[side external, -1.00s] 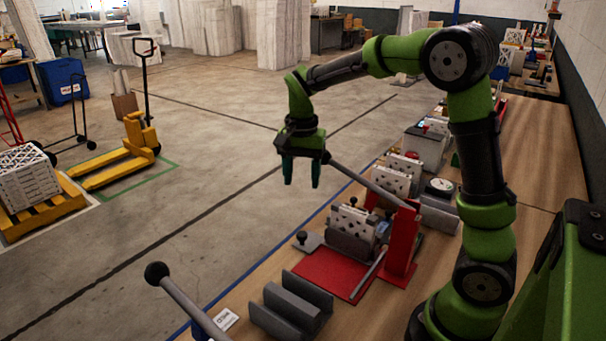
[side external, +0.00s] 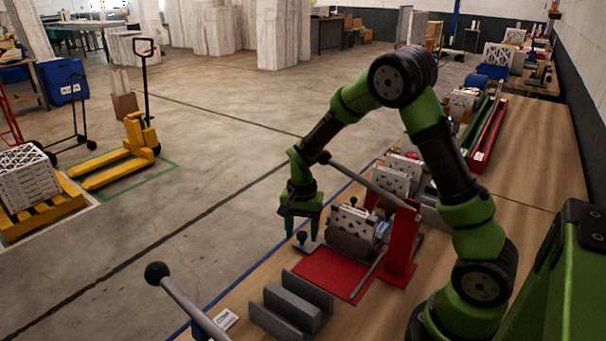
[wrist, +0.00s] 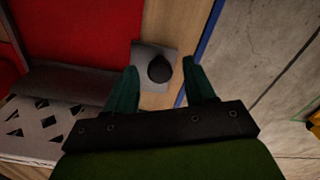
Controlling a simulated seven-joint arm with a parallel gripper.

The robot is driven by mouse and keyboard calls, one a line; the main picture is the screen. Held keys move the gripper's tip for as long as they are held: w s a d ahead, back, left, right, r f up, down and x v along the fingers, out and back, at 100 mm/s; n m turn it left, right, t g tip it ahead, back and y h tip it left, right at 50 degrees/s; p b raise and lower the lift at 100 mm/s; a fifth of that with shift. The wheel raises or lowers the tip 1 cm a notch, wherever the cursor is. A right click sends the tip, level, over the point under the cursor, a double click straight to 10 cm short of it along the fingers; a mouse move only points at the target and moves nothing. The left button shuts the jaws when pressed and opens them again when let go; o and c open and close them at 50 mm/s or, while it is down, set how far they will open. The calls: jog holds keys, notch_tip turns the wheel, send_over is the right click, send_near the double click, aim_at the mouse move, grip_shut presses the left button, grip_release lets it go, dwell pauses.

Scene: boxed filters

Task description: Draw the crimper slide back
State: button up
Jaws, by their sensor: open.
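The crimper slide (side external: 312,246) is a flat grey plate at the left edge of the red crimper base (side external: 330,272). A black round knob (side external: 302,237) stands on it; in the wrist view the knob (wrist: 160,68) shows between my fingertips. My gripper (side external: 302,234) points down over the slide, open, a finger on either side of the knob. I cannot tell whether either finger touches it. A grey holder (side external: 345,245) with a white perforated filter (side external: 352,220) sits beside the slide; the filter also shows at lower left in the wrist view (wrist: 45,128).
A red upright (side external: 404,245) with a long grey lever (side external: 365,180) rises behind the holder. A grey slotted block (side external: 290,305) and another black-knobbed lever (side external: 185,300) are in front. The bench edge with its blue line is close beside the slide. More fixtures stand farther back.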

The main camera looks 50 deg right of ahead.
grip_shut()
jog(key=a, duration=1)
jog(key=shift+a, duration=0.35)
jog(key=shift+c, duration=2.2)
grip_release()
jog(key=shift+a, duration=0.1)
jog(key=o, duration=0.4)
jog(key=shift+d, duration=0.2)
jog(key=shift+o, duration=0.2)
notch_tip(320, 180, up, 17)
